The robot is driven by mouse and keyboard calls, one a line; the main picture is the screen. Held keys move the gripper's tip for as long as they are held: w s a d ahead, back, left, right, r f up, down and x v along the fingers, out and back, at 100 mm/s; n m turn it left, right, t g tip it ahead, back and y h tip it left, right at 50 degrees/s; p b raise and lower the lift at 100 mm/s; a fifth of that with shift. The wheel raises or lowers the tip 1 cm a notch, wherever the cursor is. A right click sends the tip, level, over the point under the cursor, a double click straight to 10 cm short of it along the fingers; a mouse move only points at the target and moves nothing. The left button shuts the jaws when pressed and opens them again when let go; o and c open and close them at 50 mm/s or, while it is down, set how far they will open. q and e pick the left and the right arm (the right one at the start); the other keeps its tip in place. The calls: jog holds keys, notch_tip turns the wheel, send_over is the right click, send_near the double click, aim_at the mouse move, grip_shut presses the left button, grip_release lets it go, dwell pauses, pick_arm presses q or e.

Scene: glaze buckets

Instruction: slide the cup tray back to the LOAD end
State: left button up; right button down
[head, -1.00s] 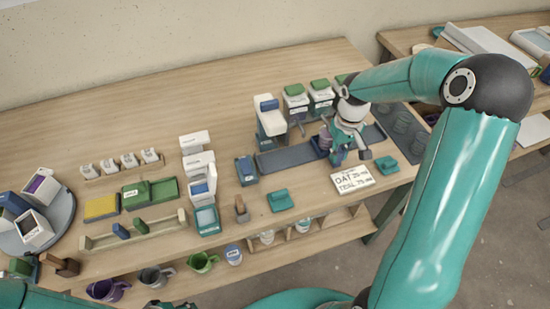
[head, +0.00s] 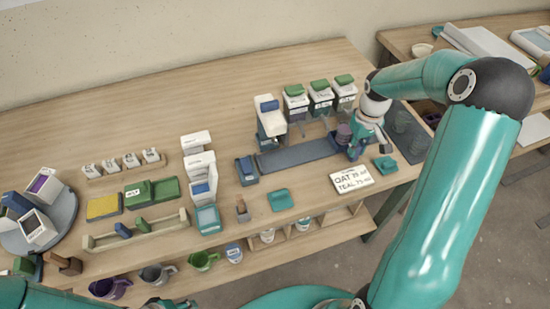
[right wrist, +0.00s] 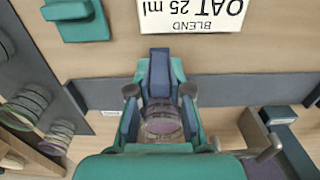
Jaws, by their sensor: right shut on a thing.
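The cup tray (right wrist: 160,75) is blue and sits on a long dark grey rail (head: 296,154), near the rail's right part in the head view. A purple-tinted clear cup (right wrist: 162,126) stands in it; in the head view the cup shows just left of my right gripper (head: 358,148). In the right wrist view my right gripper (right wrist: 159,93) has one finger on each side of the tray's blue part and is shut on it. My arm hides much of the tray in the head view. My left gripper is out of view.
A card reading OAT and TEAL (head: 352,178) lies in front of the rail. A teal block (head: 386,165) lies close to my right gripper. Dispensers with green lids (head: 320,98) stand behind the rail. A dark mat with glasses (head: 408,130) is at the right.

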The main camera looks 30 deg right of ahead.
jog(key=shift+d, duration=0.2)
jog(key=shift+s+d+p, duration=0.35)
jog(key=shift+d, duration=1.1)
jog(key=shift+s+d+p, duration=0.3)
jog(key=shift+s+d, duration=0.05)
jog(key=shift+d, duration=1.05)
jog(key=shift+s+d+p, duration=0.35)
jog(key=shift+d, duration=1.1)
jog(key=c, duration=1.2)
grip_release()
jog(key=shift+o, duration=0.2)
jog(key=shift+r, duration=0.1)
notch_tip(320, 180, up, 7)
jog(key=p, duration=0.4)
jog(key=shift+s, duration=0.1)
